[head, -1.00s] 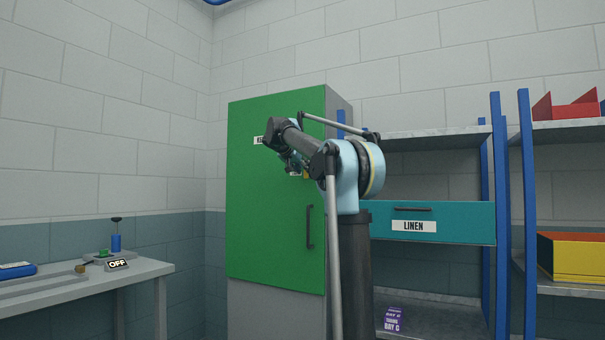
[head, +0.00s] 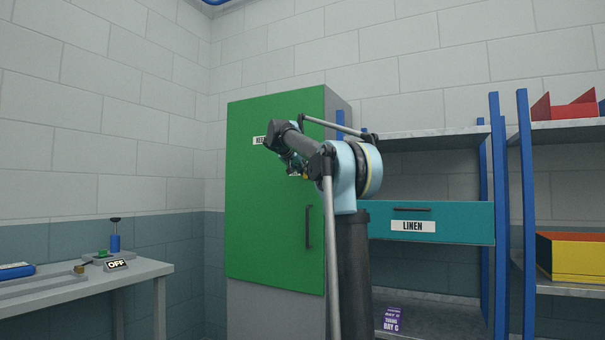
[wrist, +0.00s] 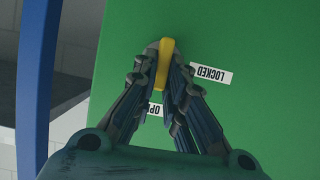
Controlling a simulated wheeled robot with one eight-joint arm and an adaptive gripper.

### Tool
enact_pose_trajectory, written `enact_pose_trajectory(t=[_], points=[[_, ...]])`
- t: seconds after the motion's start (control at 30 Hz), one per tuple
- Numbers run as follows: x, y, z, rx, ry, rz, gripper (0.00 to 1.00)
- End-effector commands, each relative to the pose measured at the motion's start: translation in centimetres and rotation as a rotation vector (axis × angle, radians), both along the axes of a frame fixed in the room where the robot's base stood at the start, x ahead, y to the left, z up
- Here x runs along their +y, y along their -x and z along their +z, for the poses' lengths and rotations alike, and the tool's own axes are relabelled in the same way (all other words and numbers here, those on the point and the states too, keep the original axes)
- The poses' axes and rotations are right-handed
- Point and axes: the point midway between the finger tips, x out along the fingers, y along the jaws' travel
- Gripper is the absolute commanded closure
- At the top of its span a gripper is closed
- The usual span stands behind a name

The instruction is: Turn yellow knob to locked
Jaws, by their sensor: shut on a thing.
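The yellow knob (wrist: 164,62) sits on the green cabinet door (wrist: 254,110). In the wrist view my gripper (wrist: 165,75) is shut on the knob, with a finger on each side of it. The knob's bar is nearly upright in that picture, tilted slightly. A white LOCKED label (wrist: 212,74) is to the right of the knob, and a second label (wrist: 155,109), partly hidden by my fingers, is below it. In the head view my gripper (head: 304,174) is at the green door (head: 262,215), and my arm hides most of the knob.
A black handle (head: 308,227) is lower on the door. A shelf with a teal LINEN drawer (head: 465,222) stands right of the cabinet. A workbench (head: 140,272) with an OFF sign (head: 116,264) is at the left. A blue post (wrist: 34,80) shows in the wrist view.

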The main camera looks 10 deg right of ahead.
Motion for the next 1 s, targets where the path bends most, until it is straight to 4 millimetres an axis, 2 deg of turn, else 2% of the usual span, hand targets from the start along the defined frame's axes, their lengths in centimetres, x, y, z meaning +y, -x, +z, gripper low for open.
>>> enact_pose_trajectory(t=[0.37,1.0], points=[[0.5,-0.5,-0.1,0.116,0.161,0.005,1.00],[1.4,-1.2,-0.8,0.470,0.652,0.005,1.00]])
